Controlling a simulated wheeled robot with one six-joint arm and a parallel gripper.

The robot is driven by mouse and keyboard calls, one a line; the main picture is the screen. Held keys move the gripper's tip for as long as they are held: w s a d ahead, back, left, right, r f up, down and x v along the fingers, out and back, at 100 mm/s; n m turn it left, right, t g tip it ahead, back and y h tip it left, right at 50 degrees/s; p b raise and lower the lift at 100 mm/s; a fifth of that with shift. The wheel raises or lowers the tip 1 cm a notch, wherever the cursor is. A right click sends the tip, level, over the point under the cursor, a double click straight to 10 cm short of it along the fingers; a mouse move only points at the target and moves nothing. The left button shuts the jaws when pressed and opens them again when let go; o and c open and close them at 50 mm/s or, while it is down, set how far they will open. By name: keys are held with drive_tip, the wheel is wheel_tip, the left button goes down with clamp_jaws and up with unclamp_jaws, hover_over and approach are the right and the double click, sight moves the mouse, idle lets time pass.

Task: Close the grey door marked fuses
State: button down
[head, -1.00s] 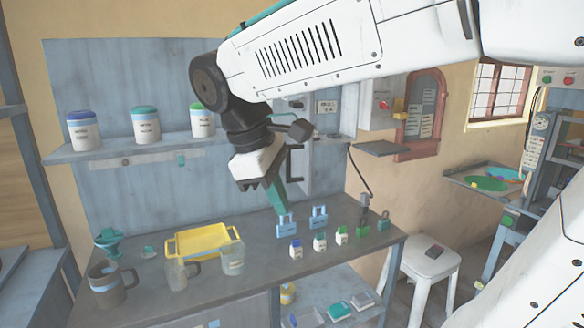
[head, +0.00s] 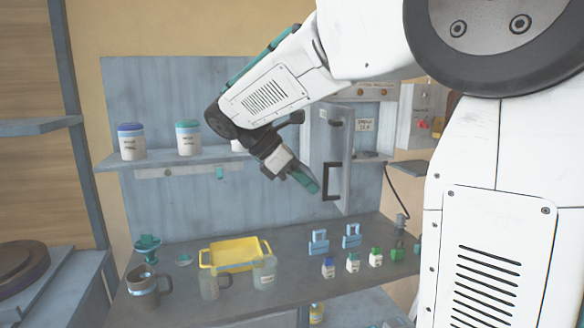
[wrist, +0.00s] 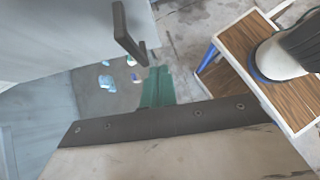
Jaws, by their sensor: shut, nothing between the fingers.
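The grey door (head: 318,150) stands open on the wall cabinet, swung out towards me, with a dark bar handle (head: 327,182) on its face. I cannot read the word fuses on it. My gripper (head: 313,186) has teal fingers, shut and empty, just left of the handle in the head view; contact cannot be told. In the wrist view, a grey panel that looks like the door (wrist: 60,38) fills the upper left, with its dark handle (wrist: 124,32) to the upper left of my gripper (wrist: 160,73). A gap shows between fingers and handle there.
The bench (head: 190,300) below holds a yellow tray (head: 236,270), mugs, blue padlocks (head: 318,244) and several small bottles. A shelf (head: 170,158) with jars runs along the wall at left. A small ledge with a cable (head: 402,190) sits right of the door.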

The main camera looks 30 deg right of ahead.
sight(344, 198)
drive_tip(key=d, duration=0.1)
drive_tip(key=s+d+f, duration=0.1)
drive_tip(key=d, duration=0.1)
drive_tip(key=shift+s+d+f, duration=0.15)
drive_tip(key=shift+s+d, duration=0.2)
drive_tip(key=shift+s, duration=0.05)
drive_tip(key=shift+s+d, duration=0.2)
drive_tip(key=shift+d, duration=0.4)
drive_tip(key=shift+s, duration=0.1)
